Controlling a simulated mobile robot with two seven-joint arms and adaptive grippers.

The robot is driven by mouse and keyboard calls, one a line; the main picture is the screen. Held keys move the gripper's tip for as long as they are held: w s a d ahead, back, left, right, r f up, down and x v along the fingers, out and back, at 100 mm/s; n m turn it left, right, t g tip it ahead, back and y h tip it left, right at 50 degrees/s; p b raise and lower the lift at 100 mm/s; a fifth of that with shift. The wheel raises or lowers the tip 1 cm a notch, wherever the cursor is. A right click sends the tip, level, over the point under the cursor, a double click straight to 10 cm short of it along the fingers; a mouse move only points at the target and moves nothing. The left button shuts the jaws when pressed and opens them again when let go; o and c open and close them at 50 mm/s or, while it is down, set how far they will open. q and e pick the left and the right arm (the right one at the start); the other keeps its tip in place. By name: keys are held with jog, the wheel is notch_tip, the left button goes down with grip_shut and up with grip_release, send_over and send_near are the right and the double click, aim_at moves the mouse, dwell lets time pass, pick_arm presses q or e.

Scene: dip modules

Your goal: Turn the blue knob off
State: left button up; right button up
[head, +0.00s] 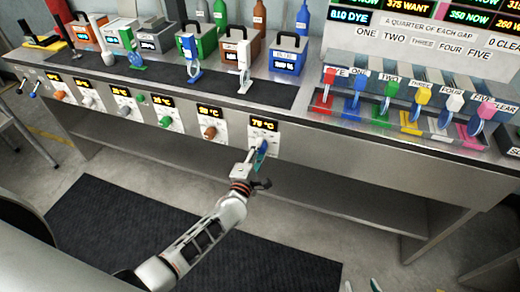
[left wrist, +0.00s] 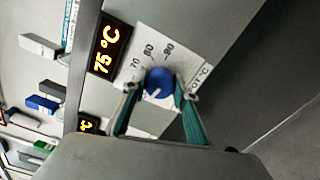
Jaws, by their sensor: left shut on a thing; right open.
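The blue knob (left wrist: 160,81) sits on a white dial plate (left wrist: 151,38) marked 70, 80 and 90, below a display (left wrist: 108,45) reading 75 °C. A white mark shows on the knob's face. In the head view the knob (head: 264,144) is at the right end of the row on the bench front, partly hidden by my left gripper (head: 257,157). The left gripper's teal fingers (left wrist: 157,98) are closed on either side of the knob. My right gripper (head: 362,286) shows only as fingertips at the bottom edge, apart and empty.
Other knobs, orange (head: 209,132), green (head: 165,121) and grey (head: 125,110), line the bench front to the left. Boxes and stands are on the bench top (head: 300,104). Coloured levers (head: 390,95) stand at the right. The floor before the bench is open, with a dark mat (head: 120,225).

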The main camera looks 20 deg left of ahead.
pick_arm(q)
jog(key=o, duration=1.1)
jog(key=s, duration=1.2)
jog(key=shift+a, duration=0.25)
jog(key=s+f+m+g, duration=0.2)
jog(key=s+f+m, duration=0.1)
jog(key=s+m, duration=0.4)
jog(key=s+f+m+g+h+p, duration=0.1)
jog(key=s+f+m+g, duration=0.2)
jog(key=s+m, duration=0.4)
jog(key=s+f+m+g+h, duration=0.1)
jog(key=s+f+m+g, duration=0.1)
jog(key=s+m, duration=0.5)
jog(key=shift+f+m, duration=0.35)
jog(key=shift+m, duration=0.65)
jog(key=shift+f+m, duration=0.3)
jog(key=shift+m, duration=0.7)
